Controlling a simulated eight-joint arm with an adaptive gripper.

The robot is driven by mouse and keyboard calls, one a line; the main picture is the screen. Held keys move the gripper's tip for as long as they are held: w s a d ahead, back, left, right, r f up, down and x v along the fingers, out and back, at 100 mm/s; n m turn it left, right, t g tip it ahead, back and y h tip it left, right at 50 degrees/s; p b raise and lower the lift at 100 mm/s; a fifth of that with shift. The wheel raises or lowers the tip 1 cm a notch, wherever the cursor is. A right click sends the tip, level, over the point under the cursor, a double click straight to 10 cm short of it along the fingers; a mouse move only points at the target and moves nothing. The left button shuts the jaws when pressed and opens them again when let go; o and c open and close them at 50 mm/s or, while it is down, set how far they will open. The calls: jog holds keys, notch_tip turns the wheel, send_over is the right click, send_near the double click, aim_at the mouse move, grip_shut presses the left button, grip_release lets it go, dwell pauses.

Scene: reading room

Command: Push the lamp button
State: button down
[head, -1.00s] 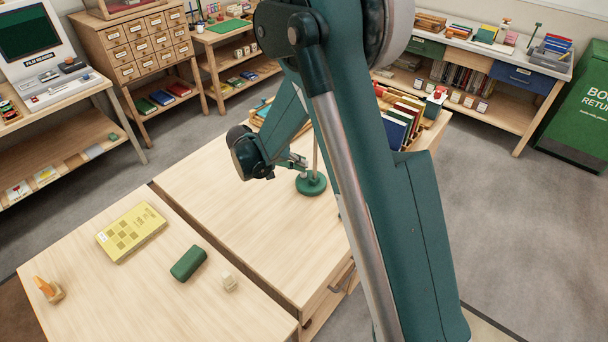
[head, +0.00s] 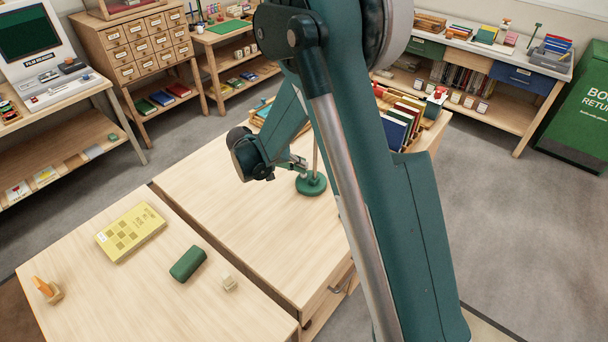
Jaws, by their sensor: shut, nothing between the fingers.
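A green lamp base (head: 311,184) with a thin upright pole (head: 315,148) stands on the wooden table in the head view. My arm hides the upper part of the lamp. The lamp button cannot be made out. My gripper (head: 300,163) is shut and empty. It is beside the lamp pole, a little above the base, seen from the side and small. I cannot tell whether it touches the lamp.
Books in a rack (head: 405,115) stand behind the lamp, partly behind my arm. The table left of the lamp is clear.

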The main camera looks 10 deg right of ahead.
jog(key=shift+r, duration=0.75)
jog(key=shift+r+p, duration=0.1)
jog(key=shift+p, duration=0.2)
jog(key=shift+r+p, duration=1.05)
jog(key=shift+r, duration=1.85)
